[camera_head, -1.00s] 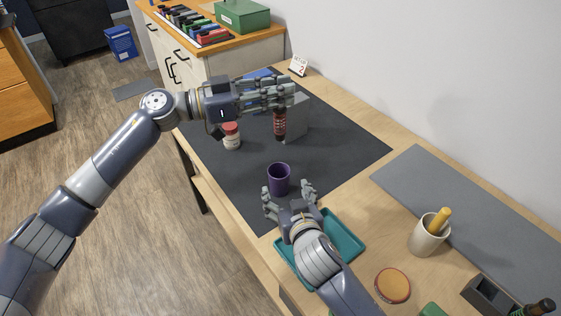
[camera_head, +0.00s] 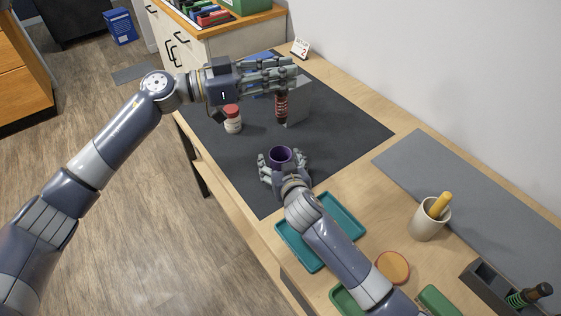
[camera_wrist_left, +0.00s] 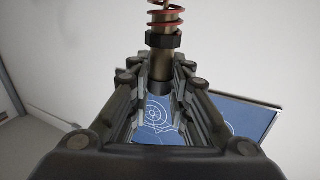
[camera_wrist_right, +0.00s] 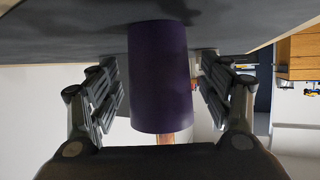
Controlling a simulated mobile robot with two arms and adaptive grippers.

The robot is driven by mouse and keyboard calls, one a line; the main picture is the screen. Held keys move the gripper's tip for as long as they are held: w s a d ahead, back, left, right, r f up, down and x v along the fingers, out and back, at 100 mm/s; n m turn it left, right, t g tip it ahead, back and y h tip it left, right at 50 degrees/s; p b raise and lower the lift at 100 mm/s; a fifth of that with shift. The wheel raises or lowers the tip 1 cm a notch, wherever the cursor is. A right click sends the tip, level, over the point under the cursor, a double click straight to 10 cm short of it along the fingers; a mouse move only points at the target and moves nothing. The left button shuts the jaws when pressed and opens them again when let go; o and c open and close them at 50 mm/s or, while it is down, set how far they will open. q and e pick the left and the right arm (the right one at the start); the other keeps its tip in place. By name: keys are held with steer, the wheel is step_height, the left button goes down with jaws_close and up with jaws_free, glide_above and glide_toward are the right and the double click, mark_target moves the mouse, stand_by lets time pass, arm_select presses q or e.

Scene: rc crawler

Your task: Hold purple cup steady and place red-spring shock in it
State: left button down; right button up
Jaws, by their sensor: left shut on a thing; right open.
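The purple cup (camera_head: 281,156) stands upright on the dark mat. My right gripper (camera_head: 284,168) is open with its fingers on both sides of the cup. In the right wrist view the cup (camera_wrist_right: 160,75) is between the open fingers (camera_wrist_right: 160,95), with gaps visible at both sides. My left gripper (camera_head: 276,82) is shut on the red-spring shock (camera_head: 282,106), which hangs upright below the fingers, above the mat behind the cup. In the left wrist view the shock (camera_wrist_left: 163,40) sits between the fingers (camera_wrist_left: 160,90).
A red-capped jar (camera_head: 233,120) stands left of the shock, and a grey box (camera_head: 299,102) is right behind it. A teal tray (camera_head: 345,215) lies under my right arm. A beige cup (camera_head: 428,222) with a yellow handle and a dark rack (camera_head: 490,285) are at right.

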mark_target(280, 122)
steer(key=c, duration=1.2)
arm_select(q)
steer(key=shift+f, duration=0.1)
arm_select(e)
steer(key=shift+o, duration=0.2)
arm_select(q)
steer(key=shift+f, duration=6.15)
arm_select(e)
steer(key=shift+f, duration=0.1)
arm_select(q)
steer(key=c, duration=1.4)
jaws_free()
steer(key=shift+a, duration=0.1)
steer(key=v, duration=1.2)
